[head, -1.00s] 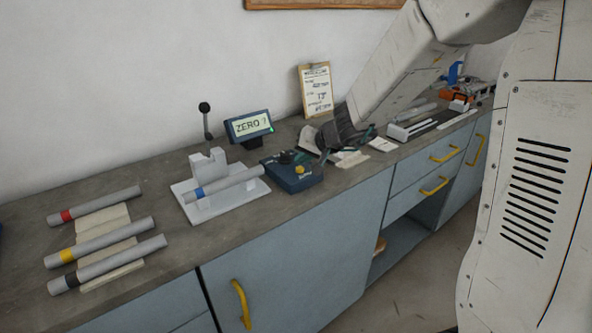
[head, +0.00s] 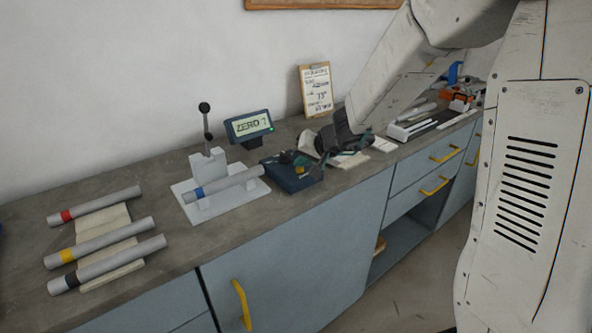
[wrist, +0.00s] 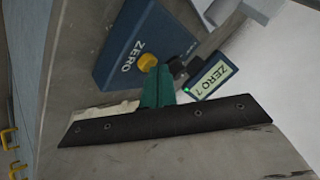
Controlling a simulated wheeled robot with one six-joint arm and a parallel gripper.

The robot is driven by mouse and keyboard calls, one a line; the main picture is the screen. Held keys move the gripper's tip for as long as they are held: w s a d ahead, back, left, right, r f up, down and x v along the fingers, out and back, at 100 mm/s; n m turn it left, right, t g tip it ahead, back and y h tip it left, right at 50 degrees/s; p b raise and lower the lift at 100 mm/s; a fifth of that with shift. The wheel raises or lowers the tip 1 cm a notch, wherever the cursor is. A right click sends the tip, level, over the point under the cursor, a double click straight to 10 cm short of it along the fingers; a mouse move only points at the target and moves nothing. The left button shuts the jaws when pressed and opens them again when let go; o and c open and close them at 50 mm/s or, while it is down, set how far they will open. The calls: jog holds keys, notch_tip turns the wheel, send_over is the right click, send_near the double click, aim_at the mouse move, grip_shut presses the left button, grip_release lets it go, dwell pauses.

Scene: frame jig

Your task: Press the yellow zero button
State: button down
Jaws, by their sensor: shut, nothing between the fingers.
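The yellow zero button (wrist: 148,62) sits on a dark blue box (wrist: 128,40) lettered ZERO, which lies on the bench. In the head view the blue box (head: 284,180) is partly covered by my gripper (head: 308,163). In the wrist view my gripper (wrist: 158,78) is shut and empty, its green fingertips right beside the button; I cannot tell whether they touch it. A display (head: 249,126) behind the box reads "ZERO ?"; it also shows in the wrist view (wrist: 211,76).
A white fixture (head: 183,199) with a blue-banded tube and a black-knobbed lever stands left of the box. Three banded tubes (head: 115,238) lie at the far left. A clipboard (head: 315,90) leans on the wall. A long tray (head: 432,124) lies to the right.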

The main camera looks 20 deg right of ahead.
aim_at(302, 171)
jog(key=shift+f, duration=0.3)
dwell(0.5)
jog(key=shift+r, duration=0.9)
jog(key=shift+r, duration=2.5)
jog(key=shift+d, duration=0.1)
